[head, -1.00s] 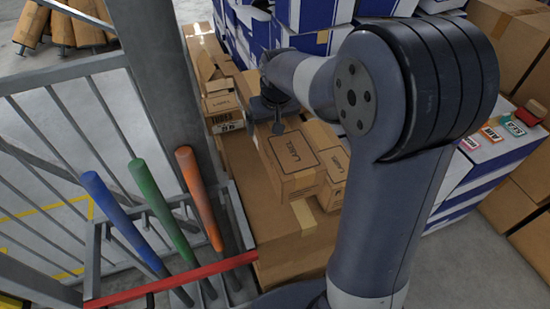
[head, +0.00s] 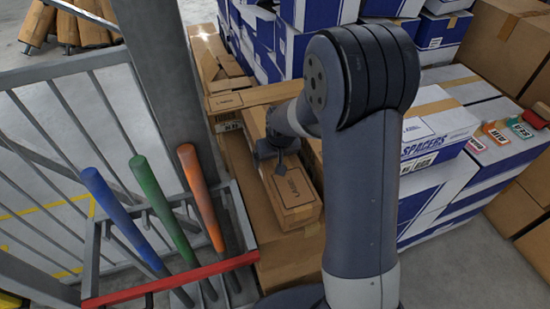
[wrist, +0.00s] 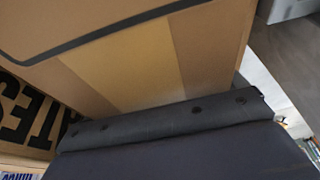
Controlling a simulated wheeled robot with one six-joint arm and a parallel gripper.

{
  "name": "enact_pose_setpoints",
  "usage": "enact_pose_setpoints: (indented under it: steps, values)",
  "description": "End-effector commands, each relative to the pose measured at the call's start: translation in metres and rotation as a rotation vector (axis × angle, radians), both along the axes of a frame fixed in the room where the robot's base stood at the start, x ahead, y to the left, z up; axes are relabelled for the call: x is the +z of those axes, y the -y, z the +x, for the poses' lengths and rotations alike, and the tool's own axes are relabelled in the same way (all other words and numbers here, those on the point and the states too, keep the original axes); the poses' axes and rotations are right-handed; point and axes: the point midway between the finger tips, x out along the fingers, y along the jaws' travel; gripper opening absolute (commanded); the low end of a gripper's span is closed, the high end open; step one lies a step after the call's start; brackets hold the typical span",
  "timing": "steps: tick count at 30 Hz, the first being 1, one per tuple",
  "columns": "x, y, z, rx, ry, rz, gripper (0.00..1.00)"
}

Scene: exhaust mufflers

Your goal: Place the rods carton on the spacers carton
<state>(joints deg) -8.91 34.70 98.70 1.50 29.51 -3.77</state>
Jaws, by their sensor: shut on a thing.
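My gripper (head: 279,158) is shut on a long brown carton (head: 298,213), gripping it near its far half. The held carton has a printed label on top and tape at its near end. Its print is too small to read as rods. In the wrist view, its taped brown side (wrist: 120,60) fills the upper part, above the dark gripper body. The spacers carton (head: 425,138), white and blue with brown tape on top, stands to the right of my arm. The held carton is apart from it, to the left. My arm hides part of the spacers carton's left side.
Blue and white cartons (head: 262,50) are stacked behind. Another long brown carton (head: 245,98) lies crosswise beyond my gripper. A grey rack with a red bar (head: 170,281) holds coloured bats at left.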

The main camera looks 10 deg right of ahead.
Motion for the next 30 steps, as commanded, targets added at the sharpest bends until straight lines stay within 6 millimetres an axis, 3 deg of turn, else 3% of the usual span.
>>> enact_pose_setpoints:
  steps: [11,12,14,23,30]
  values:
    - [-0.003,0.0,0.001,0.0,0.005,0.001,0.29]
    - [-0.003,0.0,0.0,0.0,0.001,0.0,0.93]
    - [-0.003,0.0,0.0,0.0,0.001,0.0,0.98]
    - [0.0,0.0,0.0,0.0,0.001,0.0,1.0]
    - [0.027,0.001,-0.006,-0.001,0.007,0.002,1.0]
